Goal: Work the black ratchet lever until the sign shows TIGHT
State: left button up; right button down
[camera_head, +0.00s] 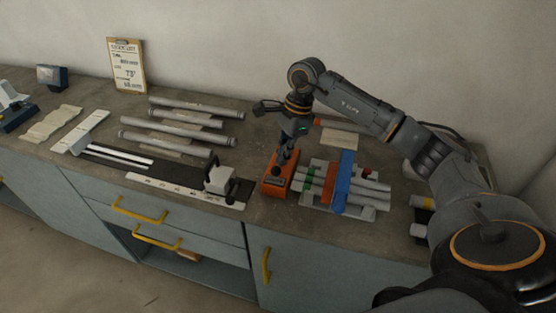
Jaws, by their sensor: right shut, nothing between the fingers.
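An orange block (268,187), seemingly the ratchet's housing, stands on the bench just left of the tube jig. A small dark sign (274,182) is on its near face; its text is too small to read. My right gripper (283,160) points down over the orange block, its fingers shut and empty. The black lever is hard to tell apart from the dark fingers, so I cannot tell whether they touch it. My left gripper is out of view.
A white block with a black handle (219,180) stands on a ruled slide left of the orange block. Several grey tubes (180,122) lie behind it. A clipboard (127,66) leans on the wall. My right arm spans the bench's right side.

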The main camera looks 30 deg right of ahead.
jog(key=shift+r, duration=0.1)
jog(key=shift+s+d+r+b, duration=0.15)
jog(key=shift+d+r, duration=0.1)
jog(key=shift+d, duration=0.4)
jog(key=shift+d+r+b, duration=0.15)
jog(key=shift+d+r, duration=0.05)
jog(key=shift+d, duration=0.4)
jog(key=shift+d+r, duration=0.1)
jog(key=shift+d, duration=0.15)
jog(key=shift+r, duration=0.3)
jog(key=v, duration=1.1)
jog(key=shift+d+r, duration=0.15)
